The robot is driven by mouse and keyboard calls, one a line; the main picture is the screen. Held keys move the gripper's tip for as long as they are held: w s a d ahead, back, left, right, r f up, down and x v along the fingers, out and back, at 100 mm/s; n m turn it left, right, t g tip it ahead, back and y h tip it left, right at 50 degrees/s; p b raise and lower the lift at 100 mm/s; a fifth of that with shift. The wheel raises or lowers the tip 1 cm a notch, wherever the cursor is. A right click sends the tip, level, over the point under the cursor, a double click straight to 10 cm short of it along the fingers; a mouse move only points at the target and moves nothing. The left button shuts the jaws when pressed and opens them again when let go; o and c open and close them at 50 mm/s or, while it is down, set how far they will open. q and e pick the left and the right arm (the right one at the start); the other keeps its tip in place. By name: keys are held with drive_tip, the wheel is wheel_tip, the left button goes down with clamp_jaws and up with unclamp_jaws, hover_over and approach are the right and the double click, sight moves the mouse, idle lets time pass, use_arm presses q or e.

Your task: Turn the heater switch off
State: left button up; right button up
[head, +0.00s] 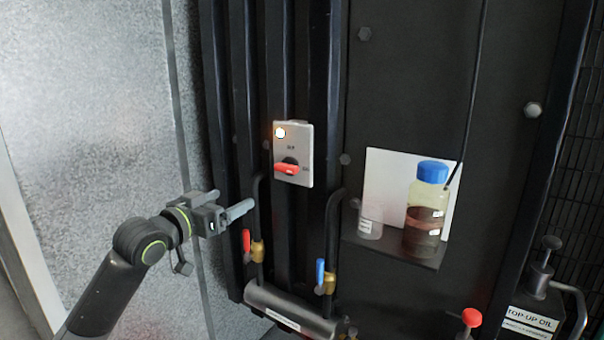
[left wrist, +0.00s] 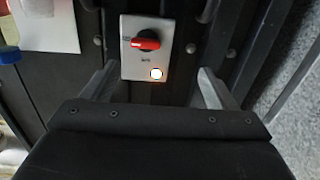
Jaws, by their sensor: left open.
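The heater switch is a red rotary handle (head: 287,168) on a pale grey plate (head: 305,150) fixed to the dark panel. A lit lamp (head: 280,132) glows at the plate's upper left. The handle lies about level, towards the mark on the right in the head view. In the left wrist view the handle (left wrist: 146,40) and lamp (left wrist: 156,73) appear upside down, between and beyond the fingers. My left gripper (head: 242,209) is open and empty, below and left of the plate, apart from it. My right gripper is not in view.
Below the switch are a pipe with a red-handled valve (head: 246,241) and a blue-handled valve (head: 320,272). A shelf (head: 391,248) at right holds a blue-capped bottle (head: 424,222) and a clear cup (head: 371,221). Vertical black bars flank the plate.

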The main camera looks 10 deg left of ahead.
use_arm(q)
wheel_tip(320, 180, up, 3)
drive_tip(key=d+m+h, duration=0.1)
drive_tip(key=d, duration=0.1)
drive_tip(key=p, duration=0.3)
approach(283, 168)
drive_tip(key=x, duration=0.9)
drive_tip(key=shift+w+d, duration=0.15)
drive_tip(key=shift+w, duration=0.15)
drive_tip(key=shift+c, duration=0.3)
drive_tip(key=c, duration=0.9)
